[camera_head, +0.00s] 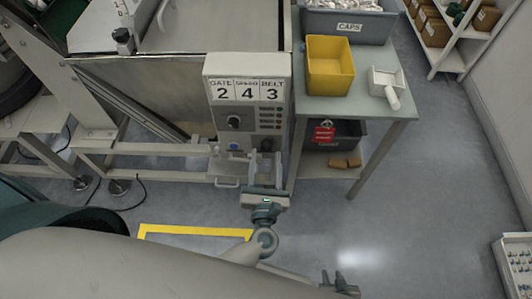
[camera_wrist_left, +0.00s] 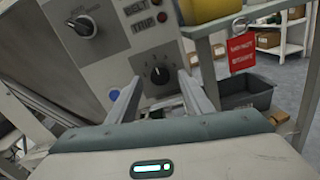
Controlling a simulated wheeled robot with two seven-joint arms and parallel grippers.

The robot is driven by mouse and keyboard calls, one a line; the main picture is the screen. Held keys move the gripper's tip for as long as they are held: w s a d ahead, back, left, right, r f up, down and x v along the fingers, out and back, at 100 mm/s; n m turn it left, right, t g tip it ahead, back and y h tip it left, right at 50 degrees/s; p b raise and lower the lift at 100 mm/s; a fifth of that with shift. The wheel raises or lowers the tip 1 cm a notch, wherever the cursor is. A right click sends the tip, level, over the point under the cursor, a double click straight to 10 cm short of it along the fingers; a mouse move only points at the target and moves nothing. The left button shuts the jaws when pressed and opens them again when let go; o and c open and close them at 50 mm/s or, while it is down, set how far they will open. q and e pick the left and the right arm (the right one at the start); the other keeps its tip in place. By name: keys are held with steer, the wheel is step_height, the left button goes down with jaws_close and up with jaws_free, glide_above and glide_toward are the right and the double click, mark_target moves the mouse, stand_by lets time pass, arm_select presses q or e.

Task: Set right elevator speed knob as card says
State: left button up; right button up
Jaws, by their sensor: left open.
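The card (camera_head: 247,90) on top of the grey control box reads GATE 2, SPEED 4, BELT 3. A black knob (camera_head: 234,122) sits at the upper left of the panel; it also shows in the left wrist view (camera_wrist_left: 84,26). A second black knob (camera_head: 266,145) is low on the right; its dial faces me in the left wrist view (camera_wrist_left: 159,75), pointer roughly upward. My left gripper (camera_head: 265,158) is open, its fingers on either side of this lower knob; contact is unclear. Dark tips of my right gripper (camera_head: 340,284) show at the bottom edge.
A blue button (camera_head: 234,146) is left of the lower knob. A side table (camera_head: 312,105) with a yellow bin (camera_head: 330,66) and white scoop (camera_head: 386,84) stands to the right. A red tag (camera_head: 324,133) hangs below its top. Open floor lies in front.

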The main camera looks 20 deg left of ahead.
arm_select(q)
steer(key=shift+w+a, duration=0.2)
steer(key=shift+w, duration=0.5)
arm_select(e)
steer(key=shift+w+a+r, duration=0.1)
steer(key=shift+a+r, duration=0.1)
arm_select(q)
steer(key=c, duration=1.1)
steer(key=shift+o, duration=0.2)
steer(key=shift+m, duration=0.4)
arm_select(e)
steer(key=shift+r, duration=0.15)
arm_select(q)
steer(key=shift+m+p, duration=0.5)
steer(key=shift+r+m+p, duration=0.1)
steer(key=shift+m+p, duration=0.2)
steer(key=shift+m, duration=0.8)
steer(key=shift+m+p, duration=0.85)
steer(key=shift+m, duration=1.15)
arm_select(e)
steer(key=shift+g, duration=0.3)
steer(key=shift+s+d+f, duration=0.2)
steer(key=shift+s+f, duration=0.05)
steer(key=shift+s, duration=0.55)
steer(key=shift+s+d+f, duration=0.25)
steer(key=shift+s, duration=0.5)
steer(key=shift+s+d+f, duration=0.2)
steer(key=shift+s+f, duration=0.05)
steer(key=shift+s, duration=0.55)
